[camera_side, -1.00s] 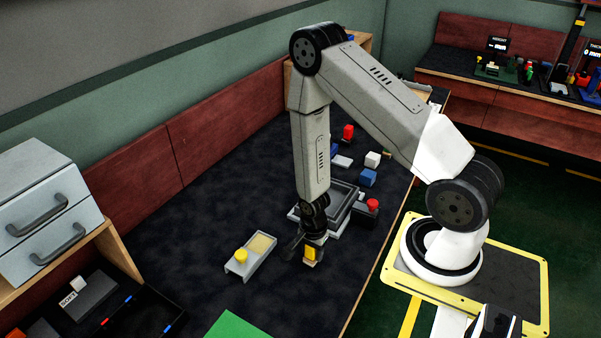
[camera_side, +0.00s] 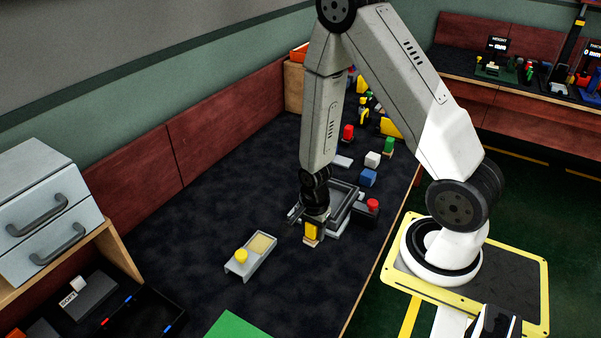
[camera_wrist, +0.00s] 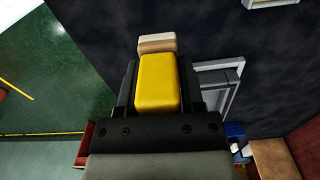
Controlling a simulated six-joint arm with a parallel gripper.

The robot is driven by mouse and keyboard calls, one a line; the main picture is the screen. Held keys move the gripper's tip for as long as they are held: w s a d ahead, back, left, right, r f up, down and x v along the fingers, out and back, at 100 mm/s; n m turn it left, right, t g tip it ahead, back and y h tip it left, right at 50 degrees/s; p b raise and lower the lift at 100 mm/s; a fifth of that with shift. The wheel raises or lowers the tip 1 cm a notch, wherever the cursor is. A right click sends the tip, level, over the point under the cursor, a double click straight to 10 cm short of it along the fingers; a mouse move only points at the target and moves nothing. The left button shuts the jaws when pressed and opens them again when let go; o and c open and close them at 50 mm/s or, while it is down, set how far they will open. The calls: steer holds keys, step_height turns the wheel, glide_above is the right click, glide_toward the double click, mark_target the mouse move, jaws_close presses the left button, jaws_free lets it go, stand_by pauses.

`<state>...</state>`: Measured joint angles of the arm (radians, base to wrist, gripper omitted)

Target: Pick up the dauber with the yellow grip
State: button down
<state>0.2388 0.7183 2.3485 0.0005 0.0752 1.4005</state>
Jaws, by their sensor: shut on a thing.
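The dauber with the yellow grip (camera_side: 310,230) is between the jaws of my gripper (camera_side: 312,224), in front of the grey tray in the side view. In the wrist view the yellow grip (camera_wrist: 157,85) fills the space between the dark fingers, with a pale and tan foot (camera_wrist: 155,42) beyond their tips. My gripper is shut on the grip. The dauber looks upright in the side view and seems clear of the dark table, though the gap under it is hard to judge.
A grey tray (camera_side: 336,229) lies just behind the dauber, with a red-knobbed piece (camera_side: 372,204) at its right. A small grey holder (camera_side: 238,270) with a yellow knob and pad lies front left. Blue (camera_side: 368,178) and white (camera_side: 372,159) blocks stand behind.

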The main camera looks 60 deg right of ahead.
steer(key=shift+r, duration=0.8)
stand_by(1.1)
glide_toward(260, 244)
steer(key=s, duration=0.1)
steer(key=shift+w+r, duration=0.45)
steer(key=shift+w, duration=0.05)
steer(key=shift+f, duration=0.25)
steer(key=shift+f, duration=2.75)
steer(key=shift+f, duration=0.65)
stand_by(0.8)
steer(key=shift+r, duration=0.15)
